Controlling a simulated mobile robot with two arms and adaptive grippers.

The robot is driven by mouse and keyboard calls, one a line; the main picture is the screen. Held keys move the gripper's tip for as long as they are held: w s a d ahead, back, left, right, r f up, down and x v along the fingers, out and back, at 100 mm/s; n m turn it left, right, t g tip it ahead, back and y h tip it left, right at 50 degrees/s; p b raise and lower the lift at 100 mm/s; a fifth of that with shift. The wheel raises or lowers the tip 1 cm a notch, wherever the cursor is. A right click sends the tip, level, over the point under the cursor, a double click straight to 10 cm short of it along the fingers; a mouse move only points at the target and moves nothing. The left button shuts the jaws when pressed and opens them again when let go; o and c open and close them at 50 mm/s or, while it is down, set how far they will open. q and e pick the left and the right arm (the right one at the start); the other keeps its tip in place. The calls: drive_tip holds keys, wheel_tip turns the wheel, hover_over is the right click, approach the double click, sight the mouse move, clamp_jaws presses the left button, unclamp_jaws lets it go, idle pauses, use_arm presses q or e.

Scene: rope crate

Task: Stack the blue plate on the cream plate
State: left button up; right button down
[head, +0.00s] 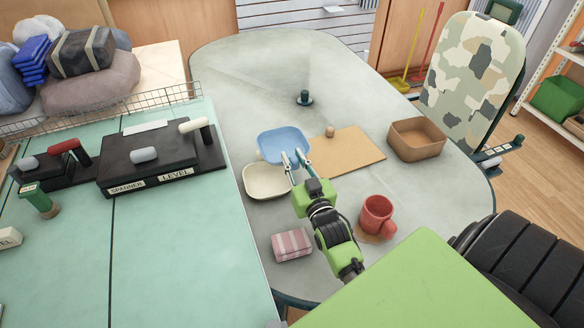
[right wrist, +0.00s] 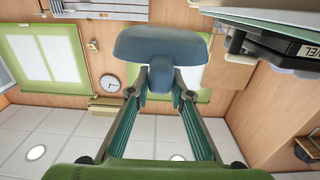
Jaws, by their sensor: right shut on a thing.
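The blue plate (head: 283,142) is square with rounded corners and shows near the middle of the head view. My right gripper (head: 295,161) is shut on its near edge. The right wrist view shows the plate (right wrist: 160,44) between the fingertips (right wrist: 160,80), seen from below, with wall and ceiling behind it. The cream plate (head: 266,182) lies on the grey table just nearer than the blue plate, which overlaps its far edge in the picture. The two plates are not aligned. I cannot tell the gap between them. My left gripper is not in view.
A cork board (head: 345,153) with a small wooden knob lies to the right, and a brown bin (head: 417,139) beyond it. A red mug (head: 377,214) and a pink striped box (head: 291,245) flank my right arm. The far table (head: 250,75) is mostly clear.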

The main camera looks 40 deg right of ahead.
drive_tip(key=shift+w+f, duration=0.25)
wheel_tip(320, 180, down, 2)
drive_tip(key=shift+a+f, duration=0.1)
drive_tip(key=shift+f, duration=0.45)
drive_tip(key=shift+f, duration=0.1)
